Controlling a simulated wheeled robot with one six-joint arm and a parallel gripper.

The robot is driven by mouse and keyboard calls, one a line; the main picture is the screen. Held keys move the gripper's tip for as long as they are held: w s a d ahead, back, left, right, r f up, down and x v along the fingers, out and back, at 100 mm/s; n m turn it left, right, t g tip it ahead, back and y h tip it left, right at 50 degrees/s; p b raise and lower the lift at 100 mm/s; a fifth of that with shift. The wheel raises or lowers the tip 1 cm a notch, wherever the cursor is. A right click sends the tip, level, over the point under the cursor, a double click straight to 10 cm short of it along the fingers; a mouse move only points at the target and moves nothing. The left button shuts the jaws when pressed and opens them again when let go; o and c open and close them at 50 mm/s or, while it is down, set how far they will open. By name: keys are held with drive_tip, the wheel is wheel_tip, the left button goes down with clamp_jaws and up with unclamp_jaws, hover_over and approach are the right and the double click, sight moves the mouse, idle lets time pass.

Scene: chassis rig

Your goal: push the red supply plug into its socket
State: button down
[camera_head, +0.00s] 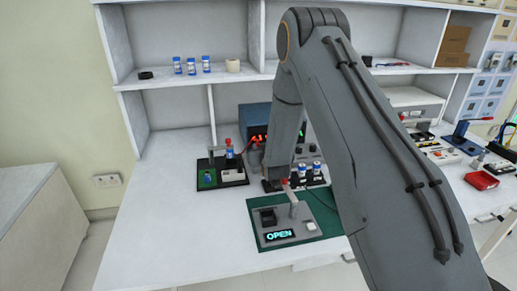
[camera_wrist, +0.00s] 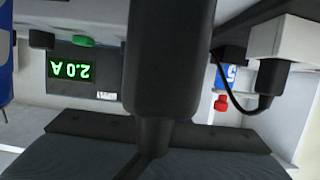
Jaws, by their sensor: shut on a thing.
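In the wrist view, which is upside down, a dark tapered plug body (camera_wrist: 168,60) with a black cable stands in front of my dark gripper body; its far end runs out of the frame. My gripper (camera_head: 280,177) is shut on it, low over the bench in front of the blue power supply (camera_head: 257,117). The wrist view shows the supply's green "2.0 A" display (camera_wrist: 73,70). The socket, the plug's tip and their contact are hidden.
A grey box reading "OPEN" (camera_head: 280,235) lies on a green mat (camera_head: 320,217) in front. The bench's left part is clear.

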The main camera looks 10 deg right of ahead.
drive_tip(key=shift+f, duration=0.2)
drive_tip(key=c, duration=1.7)
unclamp_jaws()
drive_tip(key=shift+f, duration=0.1)
drive_tip(key=shift+o, duration=0.2)
drive_tip(key=shift+s, duration=0.1)
drive_tip(key=b+v, duration=0.1)
drive_tip(key=v, duration=0.6)
drive_tip(key=shift+s+r, duration=0.25)
drive_tip(key=shift+r, duration=0.1)
drive_tip(key=shift+r, duration=0.1)
